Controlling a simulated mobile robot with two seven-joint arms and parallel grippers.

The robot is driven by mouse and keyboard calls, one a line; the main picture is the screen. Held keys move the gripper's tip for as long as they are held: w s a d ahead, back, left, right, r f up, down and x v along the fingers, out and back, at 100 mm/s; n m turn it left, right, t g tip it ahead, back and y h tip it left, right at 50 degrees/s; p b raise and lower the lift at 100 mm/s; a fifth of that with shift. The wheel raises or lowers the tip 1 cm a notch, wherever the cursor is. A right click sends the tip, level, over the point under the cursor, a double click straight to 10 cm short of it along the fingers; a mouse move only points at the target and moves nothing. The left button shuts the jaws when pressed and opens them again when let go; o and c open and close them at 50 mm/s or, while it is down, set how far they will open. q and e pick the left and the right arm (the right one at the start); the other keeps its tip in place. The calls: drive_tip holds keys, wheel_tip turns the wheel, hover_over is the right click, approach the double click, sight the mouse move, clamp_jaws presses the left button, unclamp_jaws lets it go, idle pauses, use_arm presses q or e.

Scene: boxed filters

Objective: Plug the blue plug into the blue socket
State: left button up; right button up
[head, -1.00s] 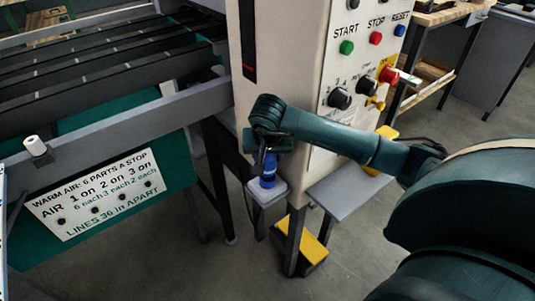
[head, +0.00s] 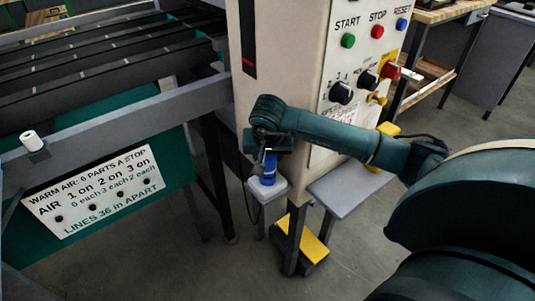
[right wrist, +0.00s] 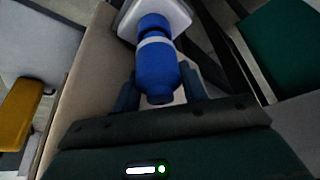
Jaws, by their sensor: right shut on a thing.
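My right gripper (head: 266,152) points down beside the cream control cabinet (head: 290,60). In the right wrist view my right gripper (right wrist: 160,80) has a finger on each side of the blue plug (right wrist: 156,75) and is shut on it. The plug has a pale grey band. Beyond the band is another blue cylinder, which looks like the blue socket (right wrist: 153,24), on a pale box. In the head view the blue plug (head: 269,165) stands in line above the pale box (head: 268,189). Plug and socket look touching, but I cannot tell how deep the plug sits. My left gripper is out of view.
A grey shelf (head: 345,193) juts from the cabinet to the right of the pale box. A yellow-topped pedal (head: 314,247) is on the floor below. A conveyor frame (head: 110,115) with a green signed panel (head: 175,150) stands on the left. A dark cable hangs near the box.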

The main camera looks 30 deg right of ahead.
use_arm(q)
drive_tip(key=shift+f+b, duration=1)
use_arm(e)
drive_tip(key=shift+f, duration=1.2)
drive_tip(key=o, duration=1.1)
use_arm(q)
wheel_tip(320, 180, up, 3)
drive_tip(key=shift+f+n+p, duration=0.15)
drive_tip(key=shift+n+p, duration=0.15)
drive_tip(key=shift+p, duration=0.05)
use_arm(e)
drive_tip(key=v, duration=1.3)
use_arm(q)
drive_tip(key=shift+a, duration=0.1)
